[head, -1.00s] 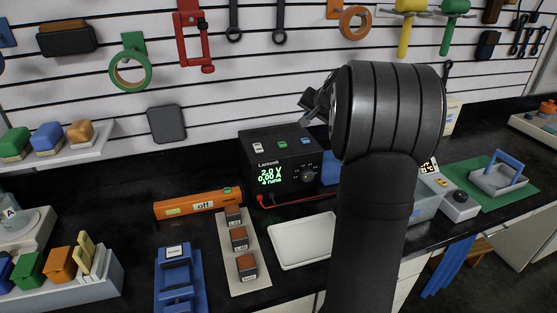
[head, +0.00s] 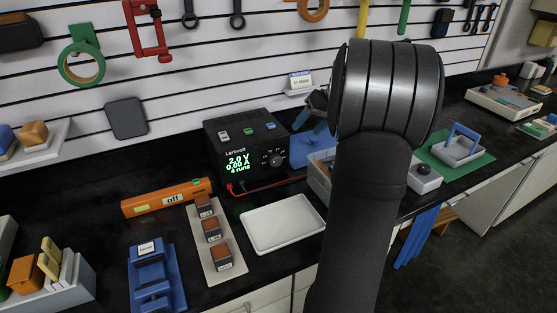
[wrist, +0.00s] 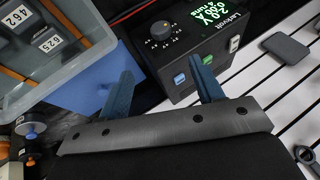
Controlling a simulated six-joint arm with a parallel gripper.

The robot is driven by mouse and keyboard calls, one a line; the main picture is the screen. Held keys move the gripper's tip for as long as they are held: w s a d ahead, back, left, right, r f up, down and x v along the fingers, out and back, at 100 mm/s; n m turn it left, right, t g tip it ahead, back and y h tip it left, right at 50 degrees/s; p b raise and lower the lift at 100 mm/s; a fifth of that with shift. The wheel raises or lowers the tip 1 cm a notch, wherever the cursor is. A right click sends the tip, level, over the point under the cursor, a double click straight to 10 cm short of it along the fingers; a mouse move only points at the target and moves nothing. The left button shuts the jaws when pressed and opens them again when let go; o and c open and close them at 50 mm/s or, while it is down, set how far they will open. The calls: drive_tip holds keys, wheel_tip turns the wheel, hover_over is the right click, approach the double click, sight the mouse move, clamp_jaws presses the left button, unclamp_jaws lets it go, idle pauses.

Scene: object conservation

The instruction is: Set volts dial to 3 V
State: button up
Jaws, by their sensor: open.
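The power supply (head: 245,146) is a black box marked Larkvolt, standing at the back of the bench. Its lit green display (head: 238,162) reads 2.0 V, 0.00 A and 4 runs. The black volts dial (head: 272,159) is on the front face, right of the display. In the wrist view the dial (wrist: 160,30) shows clearly, with a light mark on its knob. My gripper (wrist: 163,82) is open and empty, its two blue fingers spread and apart from the dial. In the head view my arm largely hides the gripper, which is right of the box.
The box top carries white, green (head: 248,130) and blue buttons. Red and black leads run from its front. A white tray (head: 283,224), an orange tool marked off (head: 166,198) and a strip of dark blocks lie in front. A grey bin (wrist: 60,45) is beside the box.

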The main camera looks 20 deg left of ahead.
sight(278, 161)
drive_tip(key=x, duration=1.7)
drive_tip(key=shift+s+f, duration=0.1)
drive_tip(key=shift+s, duration=0.2)
drive_tip(key=c, duration=1)
drive_tip(key=shift+o, duration=0.2)
drive_tip(key=shift+d+f+g+y, duration=0.1)
drive_tip(key=shift+g+y, duration=0.2)
drive_tip(key=shift+g, duration=0.1)
drive_tip(key=shift+y, duration=0.3)
